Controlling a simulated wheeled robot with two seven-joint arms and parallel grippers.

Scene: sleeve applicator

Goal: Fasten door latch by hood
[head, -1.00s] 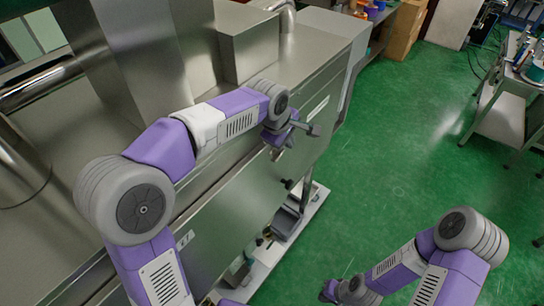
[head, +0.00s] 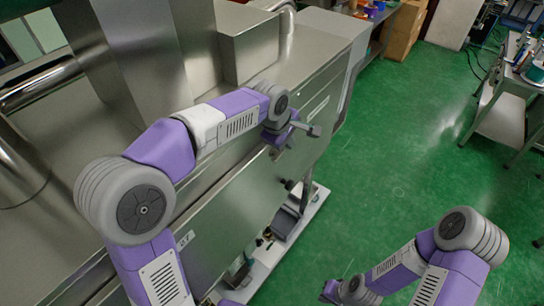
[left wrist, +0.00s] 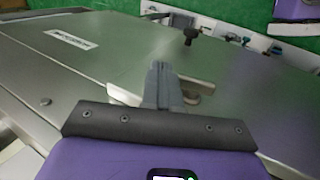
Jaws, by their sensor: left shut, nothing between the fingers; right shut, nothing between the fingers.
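The steel machine with its long side door panel (head: 235,190) fills the left and middle of the head view. A tapered steel hood (head: 130,60) rises from its top. My left gripper (head: 312,130) is shut and empty at the panel's upper edge, near its far end. In the left wrist view its closed fingers (left wrist: 162,82) are in front of a pale metal piece (left wrist: 198,90), which looks like the latch. The fingers partly hide it, and I cannot tell whether they touch it. My right gripper (head: 328,292) is shut and empty, low over the floor, apart from the machine.
A black knob (head: 289,184) stands out from the panel; it also shows in the left wrist view (left wrist: 191,35). A pale base shelf (head: 262,262) with small items juts out below. The green floor (head: 400,160) is clear. A cart (head: 503,110) stands at right, cardboard boxes (head: 402,30) at back.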

